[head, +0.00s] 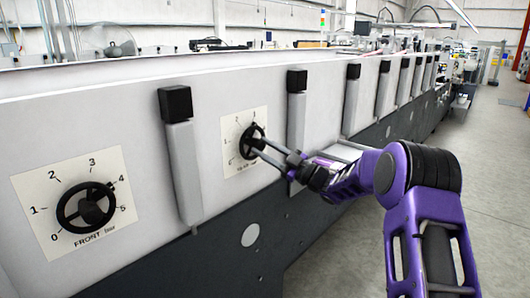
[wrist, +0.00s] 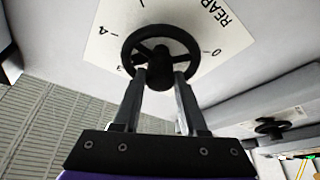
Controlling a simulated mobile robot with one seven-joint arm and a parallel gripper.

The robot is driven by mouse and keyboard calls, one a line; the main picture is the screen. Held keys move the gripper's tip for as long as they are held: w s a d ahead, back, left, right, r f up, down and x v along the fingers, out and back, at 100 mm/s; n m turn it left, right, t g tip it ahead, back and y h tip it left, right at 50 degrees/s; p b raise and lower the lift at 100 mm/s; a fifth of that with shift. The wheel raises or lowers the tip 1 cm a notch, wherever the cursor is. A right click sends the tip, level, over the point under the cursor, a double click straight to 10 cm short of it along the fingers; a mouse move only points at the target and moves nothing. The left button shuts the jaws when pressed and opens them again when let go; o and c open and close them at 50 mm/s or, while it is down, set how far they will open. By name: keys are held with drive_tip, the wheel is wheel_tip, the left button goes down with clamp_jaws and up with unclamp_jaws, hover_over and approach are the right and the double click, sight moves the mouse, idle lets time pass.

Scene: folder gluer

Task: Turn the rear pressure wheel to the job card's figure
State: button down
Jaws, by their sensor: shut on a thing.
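The rear pressure wheel (head: 254,131) is a small black handwheel on a white dial plate (head: 231,131) on the machine's side panel. In the wrist view the wheel (wrist: 188,43) shows close up, with a dark hub in its middle. My gripper (head: 259,147) reaches it from the lower right. In the wrist view the fingers (wrist: 160,82) lie either side of the hub and are shut on it. "REAR", 0 and 4 show on the plate there. The wheel's pointer cannot be made out, so its reading is unclear. I see no readable job card.
The front wheel (head: 90,207) sits on a similar dial plate marked "FRONT bar", nearer at left. Upright posts with black caps (head: 176,104) stand out from the panel on both sides of the rear dial. Open floor (head: 490,190) lies to the right.

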drive_tip(key=m+t, duration=0.1)
drive_tip(key=m, duration=0.2)
drive_tip(key=m+t+h+b, duration=0.1)
drive_tip(key=m+t, duration=0.1)
drive_tip(key=m, duration=0.1)
drive_tip(key=shift+s+a+f+m, duration=0.1)
drive_tip(key=shift+s+f+m, duration=0.05)
drive_tip(key=shift+m, duration=0.15)
drive_tip(key=shift+m+t+h, duration=0.4)
drive_tip(key=shift+m+t, duration=0.1)
drive_tip(key=shift+m, duration=0.75)
drive_tip(key=shift+m+t+h, duration=0.4)
drive_tip(key=shift+m+t, duration=0.1)
drive_tip(key=shift+m, duration=0.75)
drive_tip(key=shift+a+m, duration=0.1)
drive_tip(key=shift+m, duration=0.3)
drive_tip(key=shift+c, duration=2.2)
unclamp_jaws()
drive_tip(key=b+v, duration=0.1)
drive_tip(key=v, duration=1.6)
drive_tip(key=shift+s, duration=0.35)
